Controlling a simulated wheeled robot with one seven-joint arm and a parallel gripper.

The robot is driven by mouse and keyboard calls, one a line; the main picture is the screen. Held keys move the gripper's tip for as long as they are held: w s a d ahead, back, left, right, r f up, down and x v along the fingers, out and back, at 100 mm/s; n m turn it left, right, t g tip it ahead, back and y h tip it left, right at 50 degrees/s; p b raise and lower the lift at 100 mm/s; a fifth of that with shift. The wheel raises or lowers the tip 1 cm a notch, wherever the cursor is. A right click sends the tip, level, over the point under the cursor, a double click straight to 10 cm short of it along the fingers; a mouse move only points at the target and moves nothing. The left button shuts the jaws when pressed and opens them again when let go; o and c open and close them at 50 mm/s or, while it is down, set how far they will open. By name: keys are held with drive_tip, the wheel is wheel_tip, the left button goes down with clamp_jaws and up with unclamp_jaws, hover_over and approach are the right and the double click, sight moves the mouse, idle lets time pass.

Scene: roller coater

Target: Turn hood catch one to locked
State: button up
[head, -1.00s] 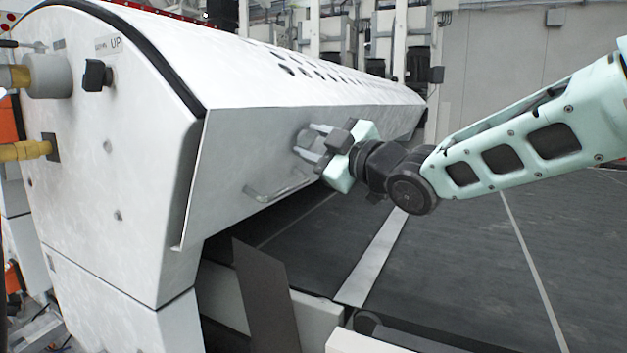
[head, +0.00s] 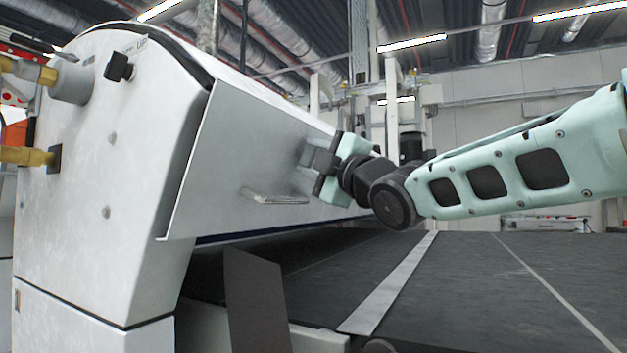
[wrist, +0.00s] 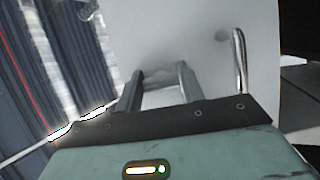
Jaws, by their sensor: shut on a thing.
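The white hood (head: 225,140) has a sloping front face, and my gripper (head: 313,160) is up against it near its right part. The grey fingers are shut on a small grey catch on that face. The wrist view shows the fingers (wrist: 158,82) reaching to the white panel, with the catch (wrist: 157,74) between their tips. The fingers hide most of the catch, so its turn angle and any markings cannot be read.
A metal bar handle (head: 274,197) sticks out of the hood face, left of and below my gripper; it also shows in the wrist view (wrist: 240,60). A dark conveyor belt (head: 450,280) lies below. A black knob (head: 118,66) is on the machine's end panel.

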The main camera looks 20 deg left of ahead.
drive_tip(key=shift+n+b, duration=0.3)
drive_tip(key=shift+b, duration=0.05)
idle(0.3)
drive_tip(key=o, duration=1)
drive_tip(key=shift+d, duration=0.1)
drive_tip(key=b+v, duration=0.1)
drive_tip(key=v, duration=1.6)
drive_tip(key=shift+f+b, duration=0.35)
drive_tip(key=shift+s, duration=0.2)
